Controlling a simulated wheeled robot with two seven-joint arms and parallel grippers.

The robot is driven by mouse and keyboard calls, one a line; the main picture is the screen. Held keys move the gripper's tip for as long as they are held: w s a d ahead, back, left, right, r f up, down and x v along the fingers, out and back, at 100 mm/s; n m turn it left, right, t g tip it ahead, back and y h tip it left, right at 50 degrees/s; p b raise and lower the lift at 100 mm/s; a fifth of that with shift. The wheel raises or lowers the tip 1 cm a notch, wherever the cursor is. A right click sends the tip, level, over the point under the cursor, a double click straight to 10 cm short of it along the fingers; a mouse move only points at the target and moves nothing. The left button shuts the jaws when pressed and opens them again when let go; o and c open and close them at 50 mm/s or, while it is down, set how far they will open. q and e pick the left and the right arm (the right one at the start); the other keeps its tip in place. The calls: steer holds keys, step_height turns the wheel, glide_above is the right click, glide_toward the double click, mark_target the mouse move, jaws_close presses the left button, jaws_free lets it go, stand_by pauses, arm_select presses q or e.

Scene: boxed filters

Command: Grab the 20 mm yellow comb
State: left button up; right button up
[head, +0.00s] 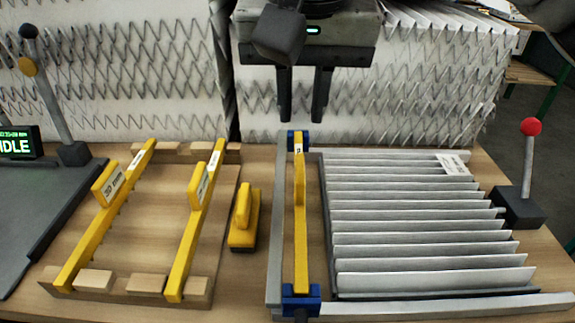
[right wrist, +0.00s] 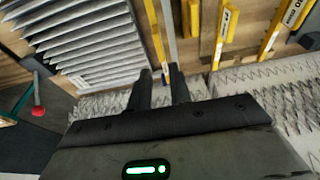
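Three long yellow combs show in the head view. The left comb (head: 82,236) and the middle comb (head: 187,250) lie on a wooden rack, each with a labelled grip. The left label ends in "mm"; its number is hard to read, and the middle label is unclear. A third comb (head: 300,235) lies between blue holders on a grey rail; its small label is unreadable. My right gripper (head: 303,118) is open and empty, beyond the third comb's far end. In the right wrist view, its fingers (right wrist: 159,71) point toward that comb (right wrist: 154,28). My left gripper is out of view.
Pleated filter (head: 430,226) fills the tray to the right. A short yellow-handled tool (head: 244,220) stands between rack and rail. Levers with a black knob (head: 28,32) and a red knob (head: 531,127) rise at the sides. White zigzag-patterned material (head: 410,95) stands behind.

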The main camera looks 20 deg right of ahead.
mark_target(300, 167)
steer(key=x, duration=1)
steer(key=shift+w+d+p, duration=0.15)
steer(key=shift+d+p, duration=0.15)
steer(key=shift+d, duration=0.05)
steer(key=shift+w+p+x, duration=0.15)
steer(key=shift+p+x, duration=0.15)
steer(key=shift+x, duration=1.05)
steer(key=shift+w+p+x, duration=0.15)
steer(key=shift+p+x, duration=0.15)
steer(key=shift+x, duration=1.05)
steer(key=shift+r, duration=0.1)
steer(key=shift+c, duration=0.3)
jaws_close()
